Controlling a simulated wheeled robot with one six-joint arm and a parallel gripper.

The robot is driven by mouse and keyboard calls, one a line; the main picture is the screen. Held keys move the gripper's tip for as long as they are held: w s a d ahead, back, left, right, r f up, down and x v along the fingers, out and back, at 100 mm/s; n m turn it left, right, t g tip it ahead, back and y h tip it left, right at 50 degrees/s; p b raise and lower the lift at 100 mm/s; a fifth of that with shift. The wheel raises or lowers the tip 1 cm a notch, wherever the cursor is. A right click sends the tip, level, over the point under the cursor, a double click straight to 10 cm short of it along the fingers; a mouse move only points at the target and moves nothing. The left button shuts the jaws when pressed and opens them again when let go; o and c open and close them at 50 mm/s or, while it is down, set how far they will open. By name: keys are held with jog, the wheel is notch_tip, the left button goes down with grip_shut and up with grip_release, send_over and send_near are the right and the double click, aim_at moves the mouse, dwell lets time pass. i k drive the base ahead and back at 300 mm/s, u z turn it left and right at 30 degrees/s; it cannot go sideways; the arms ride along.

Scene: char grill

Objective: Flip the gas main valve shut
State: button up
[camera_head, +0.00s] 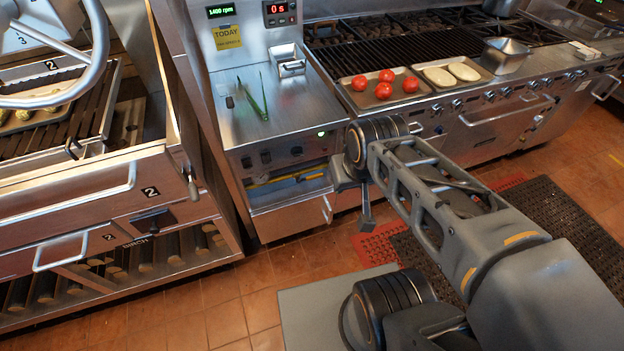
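A yellow gas pipe (287,180) runs across the open recess under the steel counter, in the middle of the head view. I cannot make out a separate valve handle on it; the right end of the recess is partly behind my arm. My arm reaches in from the lower right, and its wrist is just right of the recess. My gripper (366,212) shows only in part below the wrist, apart from the pipe as seen here. Whether its fingers are open or shut is unclear.
A drawer front (290,220) with a handle sits below the recess. A tomato tray (364,103) stands by the char grill (400,55). A steel rack unit (100,195) stands left. Tiled floor (215,310) is open in front.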

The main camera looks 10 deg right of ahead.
aim_at(318, 174)
jog(key=z, duration=1.2)
jog(key=i, duration=0.5)
jog(key=u, duration=2.3)
